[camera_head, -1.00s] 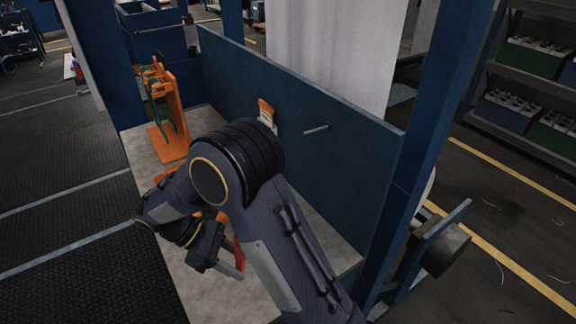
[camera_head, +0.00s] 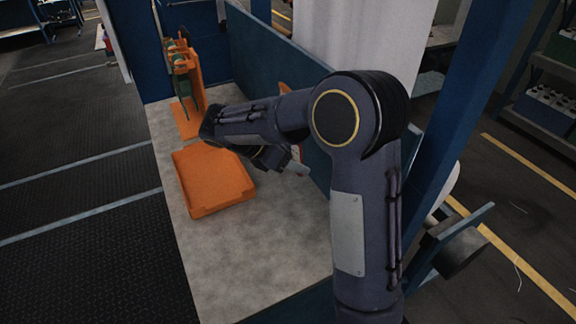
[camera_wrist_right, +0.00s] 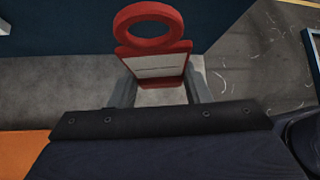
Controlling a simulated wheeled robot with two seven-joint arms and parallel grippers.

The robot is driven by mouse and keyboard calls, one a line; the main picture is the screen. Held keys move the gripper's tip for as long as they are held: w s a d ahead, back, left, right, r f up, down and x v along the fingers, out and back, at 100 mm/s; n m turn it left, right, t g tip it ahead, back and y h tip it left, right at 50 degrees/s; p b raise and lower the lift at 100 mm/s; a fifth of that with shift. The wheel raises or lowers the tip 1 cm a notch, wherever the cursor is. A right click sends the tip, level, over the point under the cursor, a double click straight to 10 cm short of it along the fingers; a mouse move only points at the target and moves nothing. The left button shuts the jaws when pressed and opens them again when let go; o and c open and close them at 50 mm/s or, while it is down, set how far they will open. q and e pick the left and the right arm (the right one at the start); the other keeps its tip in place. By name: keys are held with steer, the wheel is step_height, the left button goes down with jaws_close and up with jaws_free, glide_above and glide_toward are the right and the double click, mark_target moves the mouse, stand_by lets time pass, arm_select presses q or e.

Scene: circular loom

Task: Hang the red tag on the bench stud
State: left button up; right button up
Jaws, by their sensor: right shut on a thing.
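The red tag (camera_wrist_right: 157,45) has a red ring at its top and a white card face in a red frame. My right gripper (camera_wrist_right: 162,88) is shut on the card's lower part, with grey fingers on both sides and the ring clear beyond them. In the head view the right gripper (camera_head: 293,165) is above the bench (camera_head: 240,260), close to the blue back panel (camera_head: 275,55); only a little red shows there. The stud is hidden behind my right arm in the head view. My left gripper is out of view.
An orange tray (camera_head: 213,182) lies on the bench, left of the gripper. An orange stand (camera_head: 187,90) with green parts is at the far end. An orange card (camera_head: 285,88) on the panel is mostly covered by my arm. The near bench top is clear.

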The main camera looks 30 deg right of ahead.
steer(key=d, duration=0.1)
steer(key=d+b, duration=0.1)
steer(key=d, duration=0.2)
steer(key=shift+s+d, duration=0.25)
steer(key=shift+r+p, duration=0.3)
steer(key=shift+p, duration=0.1)
steer(key=shift+d, duration=0.15)
stand_by(0.5)
steer(key=shift+s+d+p, duration=0.15)
steer(key=shift+d+p, duration=0.2)
steer(key=shift+d, duration=0.6)
steer(key=shift+d, duration=0.1)
steer(key=shift+d, duration=0.1)
